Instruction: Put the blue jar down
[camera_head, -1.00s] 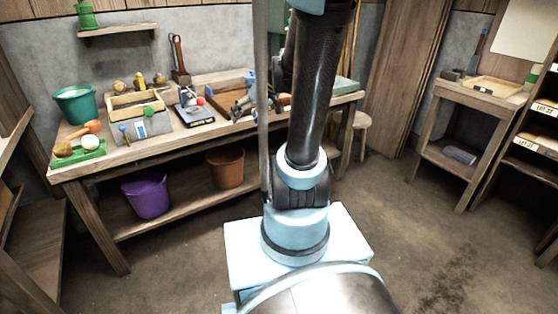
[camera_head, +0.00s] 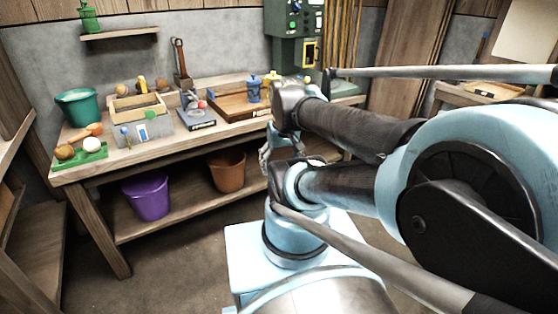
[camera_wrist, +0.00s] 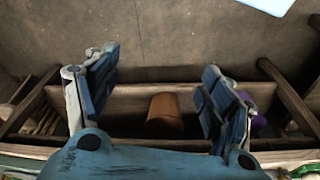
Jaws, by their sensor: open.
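The blue jar (camera_head: 254,88) stands upright on the wooden tray (camera_head: 228,107) on the workbench, in the head view. A yellow jar (camera_head: 271,84) stands just right of it, partly hidden by my arm. My gripper (camera_head: 266,155) is in front of the bench's front edge, lower than the jar and apart from it. In the wrist view my gripper (camera_wrist: 160,62) has its two fingers spread wide with nothing between them. The blue jar does not show in the wrist view.
On the bench (camera_head: 150,151) are a green bucket (camera_head: 78,107), a wooden box (camera_head: 138,108) and a scale-like device (camera_head: 196,117). A purple bucket (camera_head: 147,197) and a brown bucket (camera_head: 226,171) stand on the lower shelf. The floor in front is clear.

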